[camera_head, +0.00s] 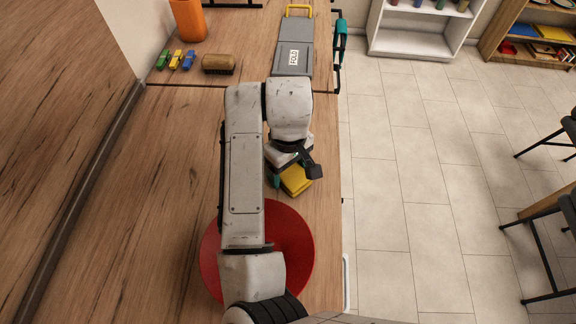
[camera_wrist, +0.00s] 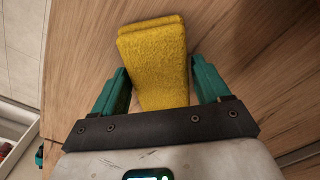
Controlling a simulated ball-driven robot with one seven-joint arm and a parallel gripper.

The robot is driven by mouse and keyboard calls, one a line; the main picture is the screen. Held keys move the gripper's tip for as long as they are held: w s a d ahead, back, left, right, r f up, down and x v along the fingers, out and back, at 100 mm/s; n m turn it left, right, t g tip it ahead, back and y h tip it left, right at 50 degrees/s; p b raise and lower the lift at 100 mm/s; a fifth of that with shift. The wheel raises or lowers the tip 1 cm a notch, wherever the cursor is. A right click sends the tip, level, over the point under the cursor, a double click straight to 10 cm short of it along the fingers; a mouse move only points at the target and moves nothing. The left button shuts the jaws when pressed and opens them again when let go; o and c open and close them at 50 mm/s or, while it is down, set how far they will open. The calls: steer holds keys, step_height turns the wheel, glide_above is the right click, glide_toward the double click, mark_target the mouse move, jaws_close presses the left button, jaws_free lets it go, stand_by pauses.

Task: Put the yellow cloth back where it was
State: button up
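The yellow cloth (camera_head: 296,179) is folded and lies on the wooden counter, just beyond the red round plate or mat, partly hidden by my arm. In the wrist view the yellow cloth (camera_wrist: 155,60) extends between the two teal fingers of my gripper (camera_wrist: 156,85). In the head view my gripper (camera_head: 292,172) is at the cloth, mostly hidden by my wrist.
The red disc (camera_head: 293,235) lies under my forearm. Farther along the counter are a brown brush (camera_head: 218,64), several small toy cars (camera_head: 175,60), an orange container (camera_head: 188,20) and a grey-and-yellow folding board (camera_head: 294,58). The counter's right edge drops to a tiled floor.

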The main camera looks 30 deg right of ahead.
mark_target(289, 170)
steer(key=shift+o, duration=1.4)
step_height(289, 170, up, 12)
steer(key=p, duration=0.1)
steer(key=shift+r, duration=0.15)
steer(key=shift+d, duration=0.1)
